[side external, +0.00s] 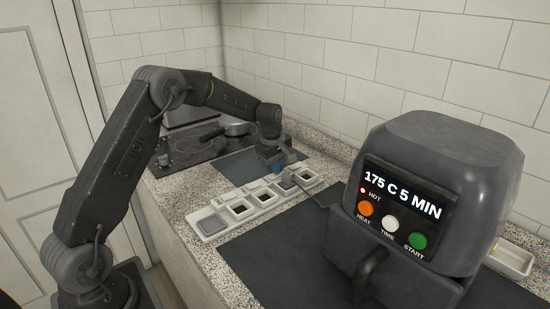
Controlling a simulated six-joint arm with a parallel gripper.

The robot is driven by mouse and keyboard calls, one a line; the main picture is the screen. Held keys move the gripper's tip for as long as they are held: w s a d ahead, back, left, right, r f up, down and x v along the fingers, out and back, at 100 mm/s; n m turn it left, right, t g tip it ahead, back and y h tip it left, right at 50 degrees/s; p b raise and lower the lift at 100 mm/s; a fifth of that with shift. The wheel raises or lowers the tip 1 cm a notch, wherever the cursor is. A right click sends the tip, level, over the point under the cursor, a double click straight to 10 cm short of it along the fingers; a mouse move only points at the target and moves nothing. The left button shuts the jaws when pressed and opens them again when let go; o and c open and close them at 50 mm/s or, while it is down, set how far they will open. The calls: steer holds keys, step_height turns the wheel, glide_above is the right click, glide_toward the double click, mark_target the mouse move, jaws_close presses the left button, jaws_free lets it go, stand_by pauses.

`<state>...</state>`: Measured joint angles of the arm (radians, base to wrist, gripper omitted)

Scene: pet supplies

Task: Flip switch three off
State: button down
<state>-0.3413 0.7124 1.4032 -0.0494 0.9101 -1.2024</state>
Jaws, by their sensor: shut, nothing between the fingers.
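A long pale switch panel (252,211) lies on the counter, with several square switches in a row. The nearest switch (212,224) is a flat grey square; the ones in the middle show dark faces with pale frames. My gripper (289,171) is shut and empty, pointing down over the far end of the panel. It partly hides the switches there. I cannot tell whether it touches one. No switch numbers are readable, so I cannot tell which is switch three or how it is set.
A dark air fryer (440,150) reading "175 C 5 MIN" stands at the right on a dark mat (270,262). A cooktop (190,150) with a pan (236,128) lies behind the panel. A pale tray (511,262) sits at the far right. Tiled walls bound the counter.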

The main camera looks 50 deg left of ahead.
steer(key=shift+f, duration=0.1)
steer(key=shift+w+f, duration=0.1)
steer(key=shift+f, duration=0.2)
steer(key=shift+s, duration=0.25)
steer(key=shift+s+r, duration=0.15)
steer(key=shift+s, duration=0.45)
step_height(320, 180, up, 14)
steer(key=s, duration=0.1)
steer(key=shift+s, duration=0.35)
